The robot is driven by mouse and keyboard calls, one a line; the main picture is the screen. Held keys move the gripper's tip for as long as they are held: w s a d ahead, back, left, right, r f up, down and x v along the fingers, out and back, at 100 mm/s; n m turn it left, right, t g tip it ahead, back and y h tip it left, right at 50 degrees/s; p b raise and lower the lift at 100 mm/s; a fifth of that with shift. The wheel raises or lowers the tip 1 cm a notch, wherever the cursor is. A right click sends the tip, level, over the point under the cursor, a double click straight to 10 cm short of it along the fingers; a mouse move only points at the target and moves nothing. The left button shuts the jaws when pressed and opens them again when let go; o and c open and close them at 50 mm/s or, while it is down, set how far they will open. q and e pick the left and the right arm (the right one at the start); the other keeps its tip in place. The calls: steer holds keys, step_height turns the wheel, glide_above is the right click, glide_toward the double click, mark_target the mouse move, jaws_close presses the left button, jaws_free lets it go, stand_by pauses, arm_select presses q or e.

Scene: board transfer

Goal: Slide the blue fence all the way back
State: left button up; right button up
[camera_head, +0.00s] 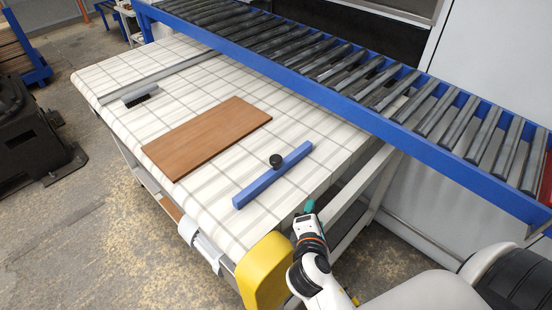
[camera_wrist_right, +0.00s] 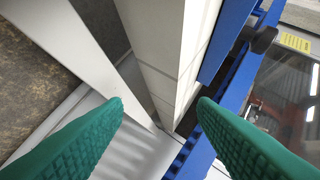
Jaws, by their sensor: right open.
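The blue fence (camera_head: 258,187) is a straight bar lying on the light checked tabletop near its right edge. A black round knob (camera_head: 276,161) stands at the middle of the bar. My right gripper (camera_head: 309,208) is outside the table's right edge, to the right of the fence and apart from it. In the right wrist view the two green fingers of the right gripper (camera_wrist_right: 161,106) are spread with nothing between them. The fence does not clearly show in that view. My left gripper is not in view.
A brown board (camera_head: 207,137) lies flat left of the fence. A black brush-like block (camera_head: 139,96) and a grey rail (camera_head: 158,75) are farther left. A blue roller conveyor (camera_head: 400,125) runs along the table's back. A yellow rounded part (camera_head: 264,272) is at the front corner.

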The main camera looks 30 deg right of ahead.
steer(key=w+a+r+n+t, duration=0.2)
steer(key=w+r+n+t, duration=0.15)
steer(key=n, duration=0.35)
steer(key=n+t, duration=0.3)
steer(key=n, duration=0.5)
glide_toward(276, 164)
steer(key=shift+r+g, duration=0.25)
steer(key=shift+r, duration=0.05)
steer(key=shift+w, duration=0.15)
steer(key=x, duration=1.1)
steer(key=shift+w+d, duration=0.15)
steer(key=shift+w, duration=0.05)
steer(key=shift+c, duration=0.4)
